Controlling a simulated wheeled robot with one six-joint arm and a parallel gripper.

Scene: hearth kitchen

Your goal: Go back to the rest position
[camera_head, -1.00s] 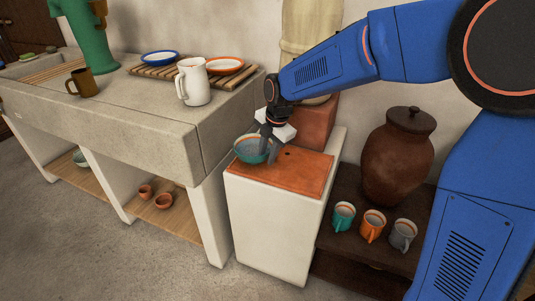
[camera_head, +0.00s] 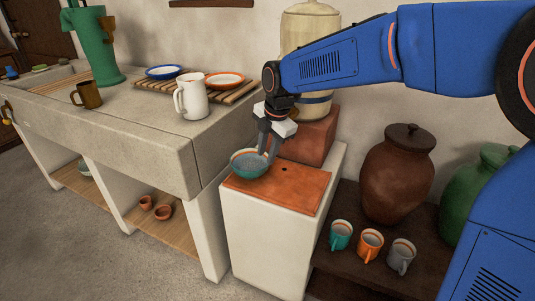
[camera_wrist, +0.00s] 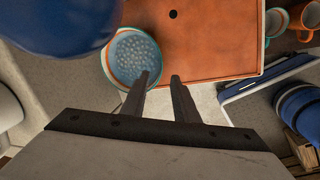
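The bowl stands upright at the back left of an orange board (camera_head: 285,195) on a white cabinet. In the wrist view my gripper (camera_wrist: 161,77) has its two fingers apart with a clear gap. One fingertip overlaps the bowl (camera_wrist: 133,60) near its rim, and the other is beside it. Nothing shows clamped between them. I cannot tell whether a finger touches the bowl.
A reddish block (camera_head: 309,140) bearing a cream crock (camera_head: 308,40) stands behind my gripper. A white jug (camera_head: 193,97) is on the stone counter at left. A brown lidded jar (camera_head: 397,178), green jar (camera_head: 480,185) and teal (camera_head: 341,235), orange (camera_head: 370,245) and grey (camera_head: 402,257) mugs stand at right.

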